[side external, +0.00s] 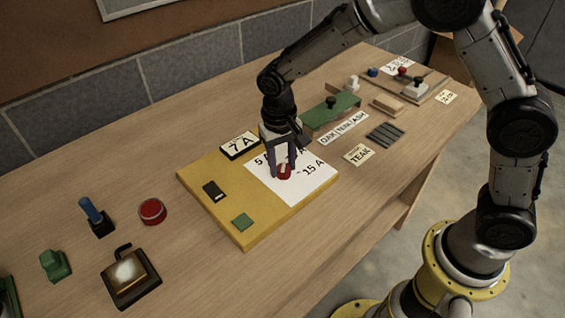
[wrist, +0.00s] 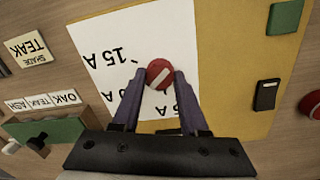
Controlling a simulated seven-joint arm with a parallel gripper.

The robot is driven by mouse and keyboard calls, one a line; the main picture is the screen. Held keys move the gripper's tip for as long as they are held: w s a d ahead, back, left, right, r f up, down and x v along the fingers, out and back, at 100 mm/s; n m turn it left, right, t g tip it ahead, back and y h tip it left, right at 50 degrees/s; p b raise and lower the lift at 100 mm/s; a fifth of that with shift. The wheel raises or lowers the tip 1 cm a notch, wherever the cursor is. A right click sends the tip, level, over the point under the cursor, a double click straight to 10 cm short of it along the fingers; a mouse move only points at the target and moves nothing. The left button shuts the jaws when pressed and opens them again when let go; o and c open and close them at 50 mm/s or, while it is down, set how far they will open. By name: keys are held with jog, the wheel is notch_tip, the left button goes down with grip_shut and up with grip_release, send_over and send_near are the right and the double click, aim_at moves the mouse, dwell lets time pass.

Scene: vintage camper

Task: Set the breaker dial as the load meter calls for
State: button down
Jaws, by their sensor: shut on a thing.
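The breaker dial is a red knob (side external: 284,172) with a white pointer bar, on a white card (side external: 312,184) marked "5 A" and "15 A", with another marking partly hidden. The card lies on a yellow panel (side external: 215,172). The load meter (side external: 240,145) at the panel's back edge reads "7 A". My gripper (side external: 283,172) points down and is shut on the red knob. In the wrist view the knob (wrist: 159,73) sits between the fingertips (wrist: 160,80), its white bar slanting, with "15 A" to its left.
A black switch (side external: 213,191) and a green square (side external: 242,221) are on the panel. A red button (side external: 152,211), blue lever (side external: 92,212) and lamp box (side external: 130,275) stand left. A green block (side external: 330,114), slotted black piece (side external: 385,134) and TEAK card (side external: 358,155) lie right.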

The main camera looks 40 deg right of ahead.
aim_at(280, 167)
jog(key=shift+r+m, duration=0.1)
jog(key=shift+m, duration=0.7)
jog(key=shift+c, duration=2.2)
grip_release()
notch_tip(280, 167, up, 14)
jog(key=shift+w+a, duration=0.15)
jog(key=shift+a, duration=0.15)
jog(key=shift+d, duration=0.1)
